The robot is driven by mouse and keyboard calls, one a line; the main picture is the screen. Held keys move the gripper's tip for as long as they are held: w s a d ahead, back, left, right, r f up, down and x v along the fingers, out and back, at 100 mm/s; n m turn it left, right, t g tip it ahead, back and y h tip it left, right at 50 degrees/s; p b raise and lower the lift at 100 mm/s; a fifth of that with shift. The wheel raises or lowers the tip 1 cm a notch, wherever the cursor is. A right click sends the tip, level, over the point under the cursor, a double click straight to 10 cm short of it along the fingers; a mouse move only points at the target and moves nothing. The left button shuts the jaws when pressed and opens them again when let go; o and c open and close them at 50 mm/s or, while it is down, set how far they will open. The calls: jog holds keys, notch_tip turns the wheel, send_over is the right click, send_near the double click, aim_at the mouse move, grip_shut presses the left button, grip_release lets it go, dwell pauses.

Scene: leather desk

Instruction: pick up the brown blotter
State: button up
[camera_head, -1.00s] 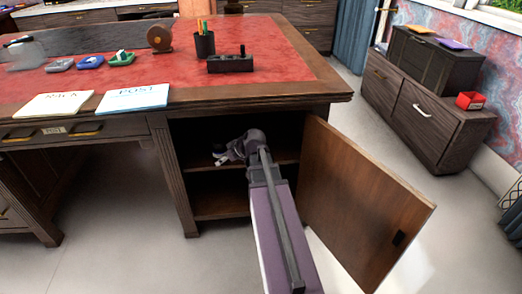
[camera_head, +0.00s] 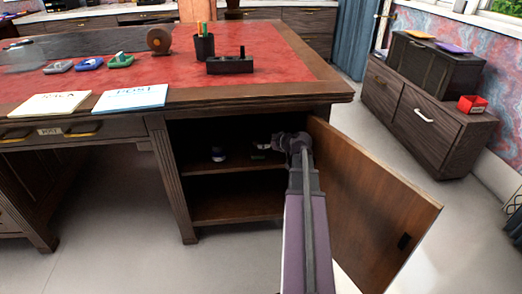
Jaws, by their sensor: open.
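I cannot make out a brown blotter for certain. A small object with a pale top and dark blue lower part (camera_head: 218,154) stands on the upper shelf (camera_head: 240,168) inside the desk's open cupboard. Its kind is too small to tell. My gripper (camera_head: 266,146) is at the cupboard's mouth, above that shelf, to the right of the small object and apart from it. It points left and inward and is open. Its fingertips are small and partly lost in the shadow, and nothing shows held in it.
The cupboard door (camera_head: 370,215) stands open close to the right of my arm. The red desktop (camera_head: 200,85) overhangs the cupboard. It carries papers, a pen cup (camera_head: 204,46), a black holder (camera_head: 230,65), a round brown item (camera_head: 159,40) and grey, blue and green items.

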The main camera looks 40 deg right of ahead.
aim_at(257, 140)
jog(key=shift+b+x, duration=0.55)
jog(key=shift+x, duration=0.6)
jog(key=shift+b+x, duration=1.25)
jog(key=shift+x, duration=1.4)
jog(key=shift+r, duration=0.1)
grip_shut()
